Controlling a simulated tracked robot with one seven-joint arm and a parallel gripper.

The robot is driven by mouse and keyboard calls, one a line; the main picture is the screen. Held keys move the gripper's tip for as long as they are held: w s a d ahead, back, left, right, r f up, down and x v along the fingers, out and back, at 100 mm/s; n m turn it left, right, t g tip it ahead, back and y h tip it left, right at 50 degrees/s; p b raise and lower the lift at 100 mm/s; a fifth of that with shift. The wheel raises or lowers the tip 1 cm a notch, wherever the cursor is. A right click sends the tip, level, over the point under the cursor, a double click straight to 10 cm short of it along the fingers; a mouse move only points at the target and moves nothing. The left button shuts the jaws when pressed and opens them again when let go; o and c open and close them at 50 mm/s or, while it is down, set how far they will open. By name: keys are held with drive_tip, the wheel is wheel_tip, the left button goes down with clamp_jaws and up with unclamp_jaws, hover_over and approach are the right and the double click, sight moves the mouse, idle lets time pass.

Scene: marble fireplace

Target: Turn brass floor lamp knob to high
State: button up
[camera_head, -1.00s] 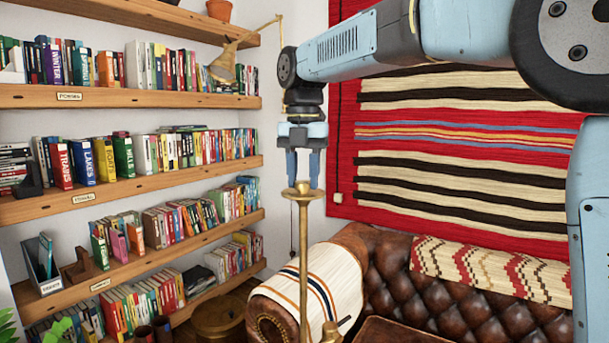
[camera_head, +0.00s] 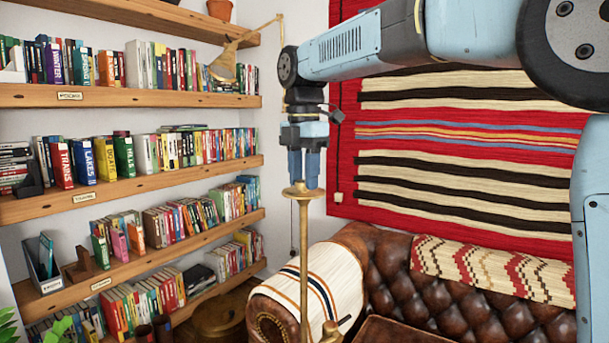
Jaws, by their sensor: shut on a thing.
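The brass floor lamp (camera_head: 304,250) stands upright in front of the sofa arm, its thin post topped by a small round brass plate. My gripper (camera_head: 303,184) points straight down over the top of the post. The knob's setting cannot be read.
A leather sofa (camera_head: 410,290) with a striped throw stands behind the lamp. A striped red rug (camera_head: 460,140) hangs on the wall. Bookshelves (camera_head: 135,188) fill the left side. A brass cone-shaped shade (camera_head: 224,65) shows in front of the upper shelf.

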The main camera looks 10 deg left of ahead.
drive_tip(key=m, duration=1.5)
drive_tip(key=shift+m, duration=0.3)
drive_tip(key=m, duration=0.3)
drive_tip(key=shift+m, duration=0.3)
drive_tip(key=m, duration=0.3)
drive_tip(key=shift+m, duration=0.3)
drive_tip(key=m, duration=0.6)
drive_tip(key=shift+m, duration=0.4)
drive_tip(key=o, duration=1.1)
drive_tip(key=shift+c, duration=0.2)
